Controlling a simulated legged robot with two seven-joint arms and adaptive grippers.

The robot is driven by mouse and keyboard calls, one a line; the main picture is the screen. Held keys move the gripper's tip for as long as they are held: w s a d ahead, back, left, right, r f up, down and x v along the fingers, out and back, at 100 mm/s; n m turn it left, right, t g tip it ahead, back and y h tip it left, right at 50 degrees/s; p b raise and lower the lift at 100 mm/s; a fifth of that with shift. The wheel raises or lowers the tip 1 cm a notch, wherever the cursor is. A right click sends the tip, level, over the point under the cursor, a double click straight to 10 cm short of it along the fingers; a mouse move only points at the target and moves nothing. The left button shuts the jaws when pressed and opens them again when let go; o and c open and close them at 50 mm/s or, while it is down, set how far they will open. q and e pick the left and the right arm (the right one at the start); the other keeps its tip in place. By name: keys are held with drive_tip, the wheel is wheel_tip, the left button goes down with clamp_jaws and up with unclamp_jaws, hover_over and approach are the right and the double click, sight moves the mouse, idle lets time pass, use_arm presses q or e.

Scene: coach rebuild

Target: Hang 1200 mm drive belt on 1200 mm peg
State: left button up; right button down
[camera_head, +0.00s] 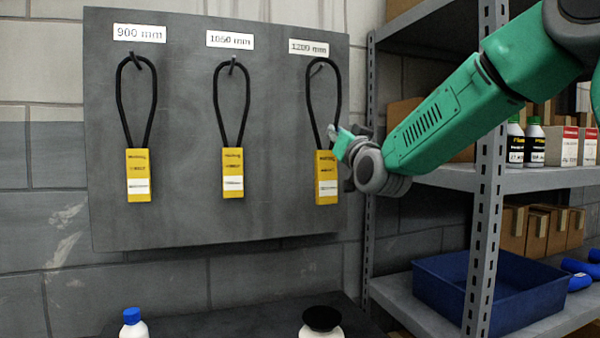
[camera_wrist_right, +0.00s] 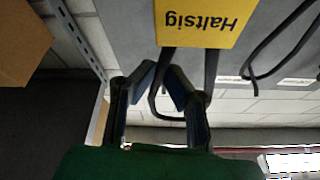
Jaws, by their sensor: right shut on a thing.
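The 1200 mm drive belt (camera_head: 308,95) is a black loop with a yellow sleeve (camera_head: 327,190) at its bottom. It hangs upright at the right side of the grey board, below the 1200 mm label (camera_head: 309,48). The 1200 mm peg (camera_head: 317,69) shows inside the top of the loop; I cannot tell whether the belt rests on it. My right gripper (camera_head: 338,142) is shut on the belt just above the sleeve. In the wrist view the gripper fingers (camera_wrist_right: 160,82) are around a belt strand, beside the yellow sleeve (camera_wrist_right: 205,22). My left gripper is out of view.
Two other belts hang under the 900 mm label (camera_head: 139,33) and the 1050 mm label (camera_head: 230,40). A metal shelf rack (camera_head: 487,200) with bottles, boxes and a blue bin (camera_head: 450,298) stands at the right. Two bottles stand below the board (camera_head: 215,220).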

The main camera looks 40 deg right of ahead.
drive_tip(key=shift+h, duration=0.6)
drive_tip(key=shift+w+d+r+p, duration=0.1)
drive_tip(key=shift+w+d+p, duration=0.7)
drive_tip(key=shift+w, duration=1)
drive_tip(key=shift+w+d+r+p, duration=0.1)
drive_tip(key=shift+w+d+p, duration=0.3)
drive_tip(key=shift+w+d, duration=1.05)
drive_tip(key=shift+w+d+r+p, duration=0.1)
drive_tip(key=shift+w+d+p, duration=0.5)
drive_tip(key=shift+w, duration=1.5)
drive_tip(key=c, duration=1.5)
unclamp_jaws()
drive_tip(key=shift+f, duration=0.1)
drive_tip(key=shift+c, duration=0.2)
drive_tip(key=v, duration=1.2)
